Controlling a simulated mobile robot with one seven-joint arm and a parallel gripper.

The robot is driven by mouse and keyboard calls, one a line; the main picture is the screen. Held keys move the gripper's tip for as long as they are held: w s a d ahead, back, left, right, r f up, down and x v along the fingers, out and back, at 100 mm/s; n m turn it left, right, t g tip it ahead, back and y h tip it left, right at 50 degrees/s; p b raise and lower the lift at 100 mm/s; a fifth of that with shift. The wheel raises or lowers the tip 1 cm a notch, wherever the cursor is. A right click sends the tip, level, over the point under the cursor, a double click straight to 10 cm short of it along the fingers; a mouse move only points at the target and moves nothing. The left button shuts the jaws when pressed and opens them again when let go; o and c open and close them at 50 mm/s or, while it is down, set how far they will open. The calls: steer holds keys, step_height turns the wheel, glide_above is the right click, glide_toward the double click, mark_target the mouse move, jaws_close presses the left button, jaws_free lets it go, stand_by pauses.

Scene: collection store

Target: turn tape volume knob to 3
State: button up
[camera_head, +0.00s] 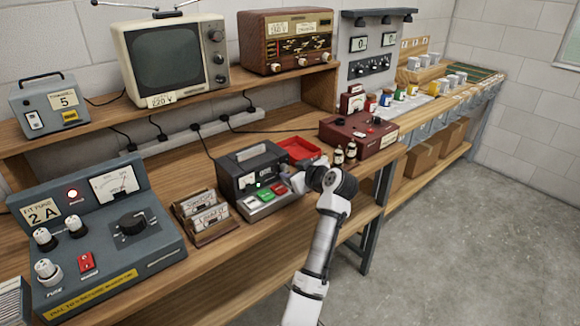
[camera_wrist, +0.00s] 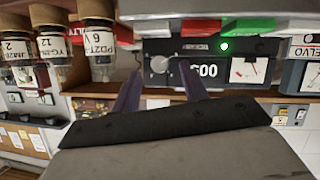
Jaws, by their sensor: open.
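The tape recorder (camera_head: 252,165) is a dark box with a handle, green and red keys and a lit green lamp, standing on the wooden bench. In the wrist view its front panel (camera_wrist: 275,48) appears upside down, with a round grey knob (camera_wrist: 159,64), a digit counter and a meter. My gripper (camera_head: 291,183) is at the recorder's right end in the head view. In the wrist view my gripper (camera_wrist: 160,69) is open, its two dark fingers on either side of the knob. Whether they touch it, and the knob's setting, cannot be told. The knob is not clear in the head view.
Small labelled bottles (camera_head: 345,153) and a red tray (camera_head: 297,150) stand close to my gripper. A dark red device (camera_head: 358,135) is farther right. Card holders (camera_head: 203,213) and a grey fuse unit (camera_head: 95,240) are left. Open floor lies right of the bench.

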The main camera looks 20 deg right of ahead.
mark_target(285, 168)
steer(key=shift+x, duration=1.25)
jaws_close()
